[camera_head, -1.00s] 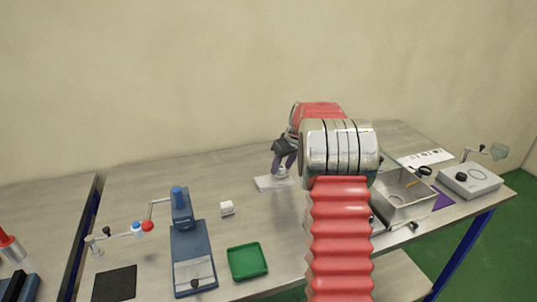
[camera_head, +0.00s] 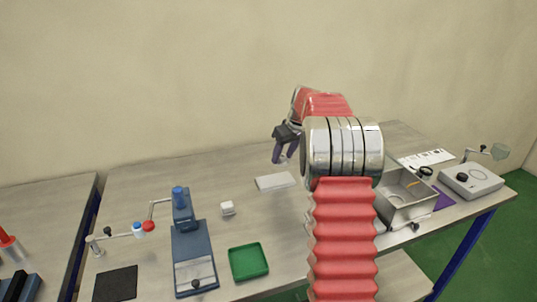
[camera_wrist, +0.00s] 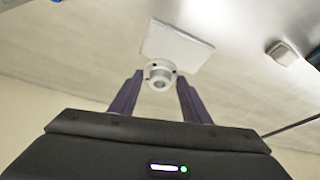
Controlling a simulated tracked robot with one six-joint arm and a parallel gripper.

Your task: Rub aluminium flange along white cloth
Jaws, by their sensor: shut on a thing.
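The white cloth (camera_head: 276,181) lies flat on the table, left of my arm. It also shows in the wrist view (camera_wrist: 178,46). My gripper (camera_head: 283,158) points down above the cloth with its dark purple fingers. In the wrist view my gripper is shut on the aluminium flange (camera_wrist: 160,75), a round silvery piece with a hole in its middle. The flange overlaps the near edge of the cloth in that view. In the head view the flange is not clearly visible, and bare cloth shows below the fingers, so they are lifted off it.
A small white block (camera_head: 227,208) stands left of the cloth. A metal box (camera_head: 405,205) and a grey device (camera_head: 471,181) stand to the right. The table behind the cloth is clear.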

